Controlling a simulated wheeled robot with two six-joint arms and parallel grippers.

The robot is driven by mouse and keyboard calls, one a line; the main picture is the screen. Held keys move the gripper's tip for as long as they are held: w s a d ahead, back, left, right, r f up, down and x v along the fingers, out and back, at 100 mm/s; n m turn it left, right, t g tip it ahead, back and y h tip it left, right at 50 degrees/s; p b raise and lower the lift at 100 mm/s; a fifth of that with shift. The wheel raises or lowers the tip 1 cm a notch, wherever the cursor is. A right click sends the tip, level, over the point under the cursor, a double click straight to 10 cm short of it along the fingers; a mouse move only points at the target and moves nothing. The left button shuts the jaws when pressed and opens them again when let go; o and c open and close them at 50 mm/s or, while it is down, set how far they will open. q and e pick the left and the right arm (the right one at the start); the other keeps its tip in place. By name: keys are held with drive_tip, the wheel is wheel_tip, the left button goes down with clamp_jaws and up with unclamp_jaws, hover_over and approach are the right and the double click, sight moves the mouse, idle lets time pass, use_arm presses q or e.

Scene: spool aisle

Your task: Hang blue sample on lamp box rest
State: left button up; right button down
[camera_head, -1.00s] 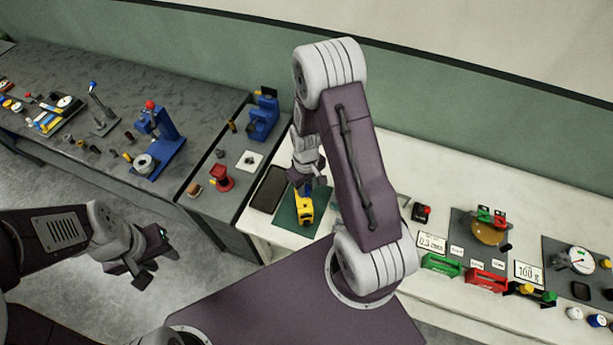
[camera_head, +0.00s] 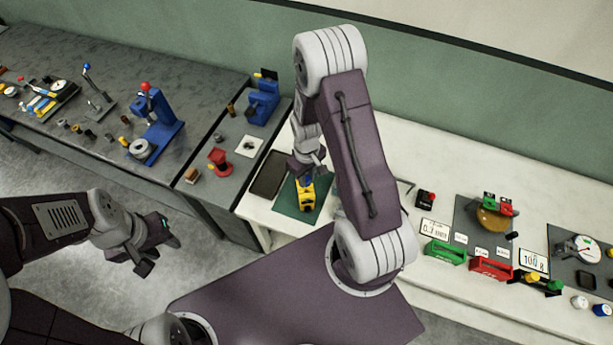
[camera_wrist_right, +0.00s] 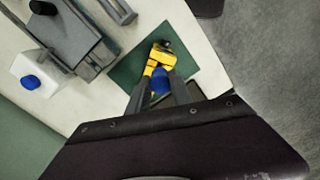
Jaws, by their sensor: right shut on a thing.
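My right gripper (camera_wrist_right: 161,92) is over the green mat, with its two fingers on either side of a small blue piece (camera_wrist_right: 160,80), which looks like the blue sample. A yellow device (camera_wrist_right: 160,57) with a dark round end sits on the mat right beside the blue piece. In the head view the gripper (camera_head: 305,178) points down at the yellow device (camera_head: 305,195), and the sample shows only partly. I cannot tell whether the sample touches the device. I cannot make out which thing is the lamp box rest. My left gripper (camera_head: 158,256) is open and empty over the floor.
The green mat (camera_head: 288,205) lies on the white bench beside a dark tray (camera_head: 269,180). Green (camera_head: 446,252) and red (camera_head: 491,268) holders stand farther right.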

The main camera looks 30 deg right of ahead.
drive_tip(key=shift+f, duration=0.15)
drive_tip(key=shift+f+b, duration=2.15)
drive_tip(key=shift+f, duration=0.35)
drive_tip(key=c, duration=1.1)
unclamp_jaws()
drive_tip(key=shift+r, duration=0.1)
wheel_tip(320, 180, up, 9)
drive_tip(key=shift+r+b, duration=0.1)
drive_tip(key=shift+b, duration=0.45)
drive_tip(key=shift+f, duration=0.2)
